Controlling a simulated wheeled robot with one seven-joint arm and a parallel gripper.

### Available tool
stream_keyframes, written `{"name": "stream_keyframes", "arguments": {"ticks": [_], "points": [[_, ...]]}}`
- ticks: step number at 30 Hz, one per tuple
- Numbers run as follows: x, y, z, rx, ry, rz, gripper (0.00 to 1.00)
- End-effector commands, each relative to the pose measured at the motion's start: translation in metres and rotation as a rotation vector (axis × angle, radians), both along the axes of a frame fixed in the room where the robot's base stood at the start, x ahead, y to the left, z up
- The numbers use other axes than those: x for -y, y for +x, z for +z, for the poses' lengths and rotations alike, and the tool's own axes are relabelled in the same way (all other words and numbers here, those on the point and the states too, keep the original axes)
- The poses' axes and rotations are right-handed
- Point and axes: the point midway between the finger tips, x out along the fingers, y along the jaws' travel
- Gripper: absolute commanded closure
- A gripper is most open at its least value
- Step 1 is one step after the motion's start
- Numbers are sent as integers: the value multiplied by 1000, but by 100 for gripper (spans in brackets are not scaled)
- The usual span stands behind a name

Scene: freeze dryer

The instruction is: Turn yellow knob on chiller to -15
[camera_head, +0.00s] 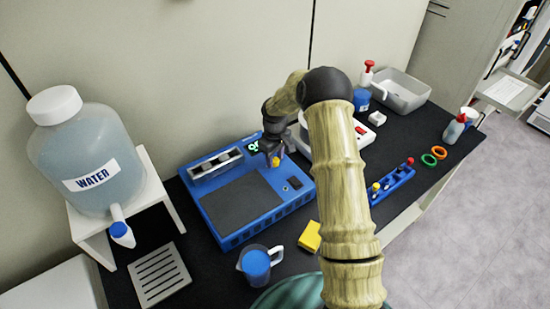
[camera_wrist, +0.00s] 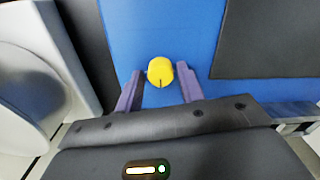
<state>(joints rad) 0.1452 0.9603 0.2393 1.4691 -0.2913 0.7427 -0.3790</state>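The blue chiller (camera_head: 262,222) stands on the black bench, with a dark flat top panel and a small display (camera_head: 253,146) lit in green; I cannot read its number for sure. The yellow knob (camera_head: 276,162) is on its blue face, just below my gripper (camera_head: 274,158). In the wrist view the yellow knob (camera_wrist: 160,72) has a dark mark at its lower edge. The two purple-grey fingers of my gripper (camera_wrist: 160,88) stand apart, one on each side of the knob, with visible gaps. No contact shows.
A water jug (camera_head: 88,150) on a white stand is at the left. A beaker of blue liquid (camera_head: 257,264) and a yellow block (camera_head: 309,237) are in front of the chiller. A white device with a red part (camera_head: 361,130) is close on the right, beside a blue rack (camera_head: 392,184).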

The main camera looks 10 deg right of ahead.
Motion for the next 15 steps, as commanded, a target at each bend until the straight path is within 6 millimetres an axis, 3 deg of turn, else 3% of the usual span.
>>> {"name": "stream_keyframes", "arguments": {"ticks": [10, 15], "points": [[0, -1, 0, -4, 0, -1, 51], [0, 0, 10, -2, 0, 0, 51]]}}
